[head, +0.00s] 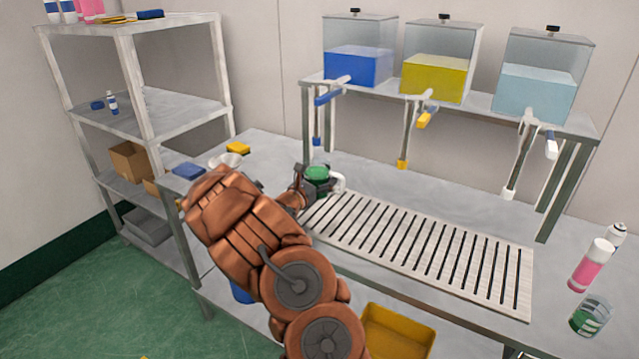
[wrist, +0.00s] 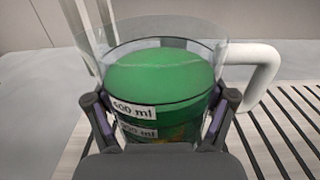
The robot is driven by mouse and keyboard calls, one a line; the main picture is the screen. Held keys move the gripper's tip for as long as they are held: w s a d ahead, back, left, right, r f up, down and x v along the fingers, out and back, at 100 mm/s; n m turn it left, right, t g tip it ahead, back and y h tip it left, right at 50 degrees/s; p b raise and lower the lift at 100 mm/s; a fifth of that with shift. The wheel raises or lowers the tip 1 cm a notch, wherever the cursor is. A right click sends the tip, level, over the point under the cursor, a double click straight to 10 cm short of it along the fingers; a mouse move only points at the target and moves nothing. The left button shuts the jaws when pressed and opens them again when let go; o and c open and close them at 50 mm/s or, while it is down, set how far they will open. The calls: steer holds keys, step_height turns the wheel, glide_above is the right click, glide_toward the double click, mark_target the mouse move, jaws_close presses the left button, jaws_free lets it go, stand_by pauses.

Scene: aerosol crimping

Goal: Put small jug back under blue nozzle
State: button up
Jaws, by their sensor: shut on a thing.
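The small jug (head: 318,172) is clear, with green liquid inside and a white handle on its right. My gripper (head: 312,185) is shut around its sides, near the left end of the slatted grate. In the wrist view the jug (wrist: 158,80) is upright between both fingers of my gripper (wrist: 160,115), with a ml label facing me. The blue nozzle (head: 317,141) hangs at the end of a tube below the blue tank (head: 357,66), just behind the jug in the head view. Whether the jug touches the grate is hidden.
The slatted grate (head: 420,247) runs along the bench, bare to the right. Yellow (head: 403,165) and white (head: 507,194) nozzles hang further right. A container with green contents (head: 589,317) and a pink bottle (head: 592,265) stand at the right end. A white funnel (head: 226,160) sits left.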

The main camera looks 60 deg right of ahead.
steer(key=shift+w+d+f, duration=0.15)
steer(key=shift+w+d, duration=0.1)
steer(key=shift+d, duration=0.05)
steer(key=shift+f+p, duration=0.85)
steer(key=shift+f, duration=0.8)
steer(key=shift+f, duration=0.15)
steer(key=o, duration=1.6)
